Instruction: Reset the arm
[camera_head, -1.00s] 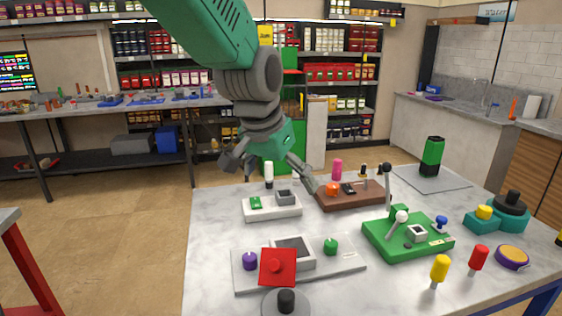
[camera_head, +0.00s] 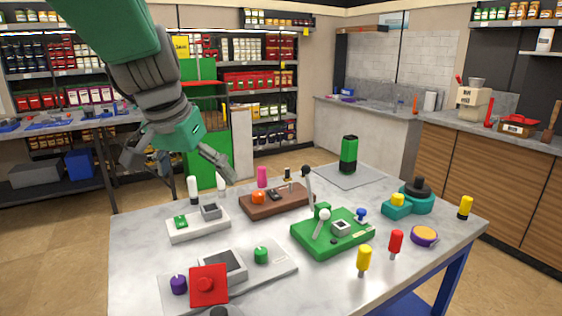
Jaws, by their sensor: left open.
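My left arm comes in from the upper left. Its gripper (camera_head: 178,174) is open and empty, with its fingers spread wide above the far left edge of the table (camera_head: 140,250). A green-and-black cylinder (camera_head: 348,155) stands upright on a grey mat (camera_head: 325,178) at the back right of the table. A green base with levers (camera_head: 320,245) sits at the table's middle right. A brown base with an orange knob (camera_head: 280,203) lies behind it. My right gripper is not in view.
A white box (camera_head: 198,230) and a grey panel with a red block (camera_head: 209,285) lie at the left of the table. Yellow (camera_head: 363,258) and red (camera_head: 396,242) pegs stand at the front right. Shelves and counters stand behind.

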